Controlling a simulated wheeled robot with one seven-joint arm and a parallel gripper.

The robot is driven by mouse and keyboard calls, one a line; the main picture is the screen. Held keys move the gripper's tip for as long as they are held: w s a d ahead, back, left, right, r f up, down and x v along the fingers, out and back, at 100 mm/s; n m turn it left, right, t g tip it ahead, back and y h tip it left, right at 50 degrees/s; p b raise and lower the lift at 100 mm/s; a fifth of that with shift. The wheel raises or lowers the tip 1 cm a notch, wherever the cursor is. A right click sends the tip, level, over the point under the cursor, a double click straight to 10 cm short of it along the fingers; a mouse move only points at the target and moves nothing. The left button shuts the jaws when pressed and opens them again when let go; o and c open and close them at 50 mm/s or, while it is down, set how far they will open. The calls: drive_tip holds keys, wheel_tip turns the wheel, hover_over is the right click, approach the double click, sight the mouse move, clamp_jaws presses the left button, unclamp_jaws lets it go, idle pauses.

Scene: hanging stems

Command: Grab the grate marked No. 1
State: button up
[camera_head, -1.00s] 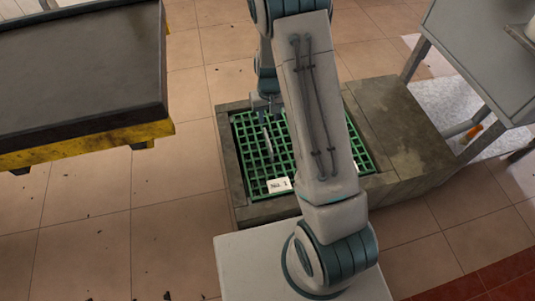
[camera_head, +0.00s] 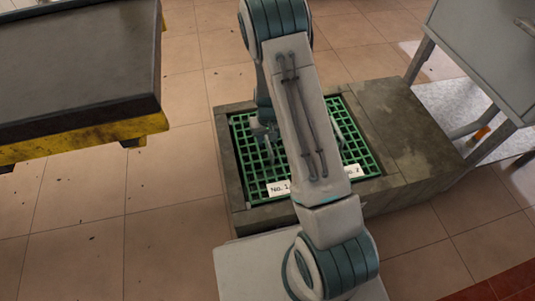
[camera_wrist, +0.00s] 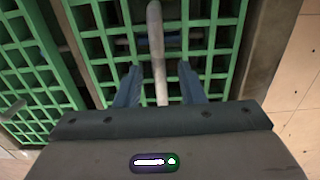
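The green grate marked No. 1 (camera_head: 247,160) lies flat in a stone-edged pit, its white label (camera_head: 279,188) at the near edge. Its upright-looking grey handle bar (camera_head: 269,152) rises from the grid. The grate fills the middle and right of the wrist view (camera_wrist: 215,42). There my gripper (camera_wrist: 160,84) is open, with its two blue fingers on either side of the grey bar (camera_wrist: 157,45) and visible gaps between. In the head view my gripper (camera_head: 264,132) is partly hidden by my arm, close over the grate's left half.
A second green grate (camera_head: 357,155), marked No. 2, lies beside it on the right with its own handle (camera_head: 337,130). The stone curb (camera_head: 228,175) surrounds both. A black-topped yellow table (camera_head: 80,70) stands left, a grey cabinet (camera_head: 490,45) right. Open tiled floor lies between.

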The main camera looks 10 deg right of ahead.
drive_tip(key=shift+f, duration=0.95)
drive_tip(key=shift+r, duration=0.1)
drive_tip(key=shift+c, duration=0.4)
clamp_jaws()
drive_tip(key=shift+r, duration=0.1)
